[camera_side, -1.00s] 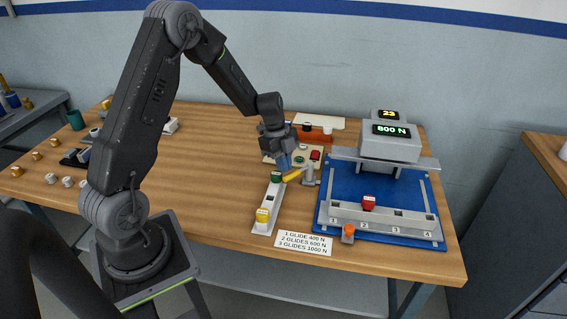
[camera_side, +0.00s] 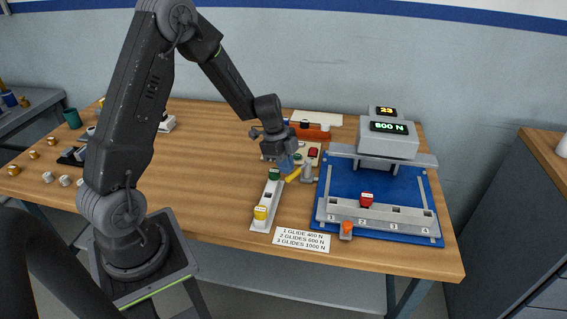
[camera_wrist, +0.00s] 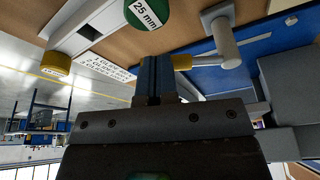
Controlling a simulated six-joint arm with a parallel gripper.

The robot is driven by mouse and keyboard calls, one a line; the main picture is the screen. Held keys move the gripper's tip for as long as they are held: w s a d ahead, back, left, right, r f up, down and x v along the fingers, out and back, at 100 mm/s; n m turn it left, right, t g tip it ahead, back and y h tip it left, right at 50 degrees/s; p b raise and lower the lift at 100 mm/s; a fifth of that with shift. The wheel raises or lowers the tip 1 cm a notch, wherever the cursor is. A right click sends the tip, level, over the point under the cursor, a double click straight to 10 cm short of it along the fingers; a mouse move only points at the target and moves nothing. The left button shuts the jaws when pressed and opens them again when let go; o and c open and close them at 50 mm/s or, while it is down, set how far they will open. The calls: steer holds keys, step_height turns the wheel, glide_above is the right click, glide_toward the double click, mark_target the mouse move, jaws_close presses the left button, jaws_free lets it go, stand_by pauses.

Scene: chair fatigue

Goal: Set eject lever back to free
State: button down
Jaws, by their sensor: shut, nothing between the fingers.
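A lever with a yellow grip (camera_side: 293,175) on a grey post (camera_side: 308,173) stands between the white strip and the blue-based machine; I take it for the eject lever. In the wrist view, its yellow grip (camera_wrist: 182,62) is right beside my fingers, on their right, and its grey post (camera_wrist: 226,45) stands farther right. My gripper (camera_side: 287,165) is shut and empty, its blue fingertips low by the yellow grip. The wrist view shows the fingers (camera_wrist: 154,72) together. I cannot tell whether they touch the lever. No marking for free is readable.
A white strip (camera_side: 268,201) holds a green-topped glide (camera_side: 274,174) close to my fingers and a yellow one (camera_side: 261,213). The machine's blue base (camera_side: 338,189) carries numbered slots and a red glide (camera_side: 366,200). An orange knob (camera_side: 347,228) and a label card (camera_side: 301,240) are in front.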

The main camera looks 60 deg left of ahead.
steer(key=d+n, duration=0.2)
steer(key=shift+w+n+t, duration=0.15)
steer(key=shift+n+t, duration=0.15)
steer(key=shift+w+d+n+t+y, duration=0.2)
steer(key=shift+d+n, duration=0.1)
steer(key=shift+n, duration=0.2)
steer(key=shift+w+d+n+t+y, duration=0.1)
steer(key=shift+d+n+y, duration=0.15)
steer(key=shift+n, duration=0.25)
steer(key=shift+w+d, duration=0.25)
steer(key=shift+d, duration=0.2)
steer(key=s+a+r, duration=0.4)
steer(key=s+r, duration=0.1)
steer(key=r, duration=0.5)
steer(key=shift+s+r, duration=0.2)
